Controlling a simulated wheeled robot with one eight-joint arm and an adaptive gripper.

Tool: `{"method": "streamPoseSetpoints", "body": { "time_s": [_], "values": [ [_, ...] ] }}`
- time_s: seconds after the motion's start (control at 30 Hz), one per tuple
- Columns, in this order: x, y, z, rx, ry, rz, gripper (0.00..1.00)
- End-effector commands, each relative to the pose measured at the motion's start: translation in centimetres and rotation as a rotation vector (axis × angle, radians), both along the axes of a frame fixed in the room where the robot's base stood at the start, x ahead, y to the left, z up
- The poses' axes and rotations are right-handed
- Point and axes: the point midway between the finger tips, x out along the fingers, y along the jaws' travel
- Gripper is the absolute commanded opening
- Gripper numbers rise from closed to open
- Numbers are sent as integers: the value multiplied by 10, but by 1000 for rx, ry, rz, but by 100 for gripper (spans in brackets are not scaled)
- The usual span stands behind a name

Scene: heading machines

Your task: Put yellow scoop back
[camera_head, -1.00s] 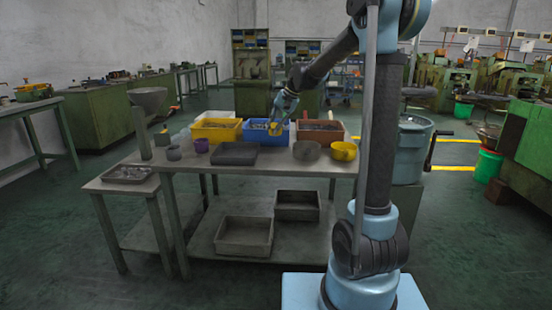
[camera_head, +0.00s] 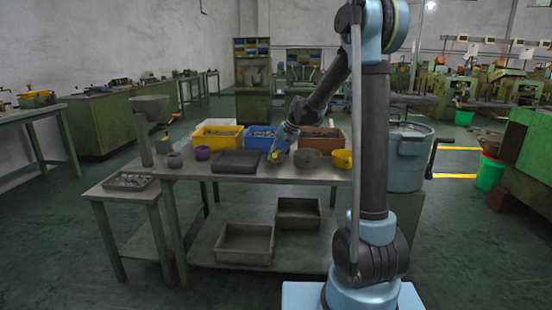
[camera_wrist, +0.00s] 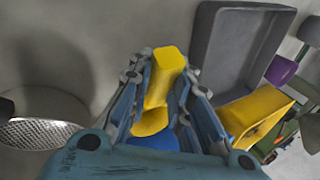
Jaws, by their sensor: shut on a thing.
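My gripper (camera_head: 279,152) is above the near side of the bench, in front of the blue bin (camera_head: 258,143). In the wrist view my gripper (camera_wrist: 166,80) is shut on the yellow scoop (camera_wrist: 164,72), whose yellow body shows between the fingers. The scoop (camera_head: 274,157) is a small yellow patch in the head view, mostly covered by the gripper. A deep blue patch shows below the scoop in the wrist view; I cannot tell if it is the blue bin.
A yellow bin (camera_head: 217,145) stands left of the blue bin, a brown bin (camera_head: 320,147) right. A dark tray (camera_head: 237,163) lies in front. A purple cup (camera_head: 203,152) is left.

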Motion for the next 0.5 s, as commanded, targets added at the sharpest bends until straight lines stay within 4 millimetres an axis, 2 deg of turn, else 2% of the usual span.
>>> {"method": "streamPoseSetpoints", "body": {
  "time_s": [0.3,0.33,0.4,0.5],
  "values": [
    [0,0,-3,0,0,0,0],
    [0,0,-3,0,0,0,21],
    [0,0,-3,0,0,0,37],
    [0,0,-3,0,0,0,39]
  ]
}}
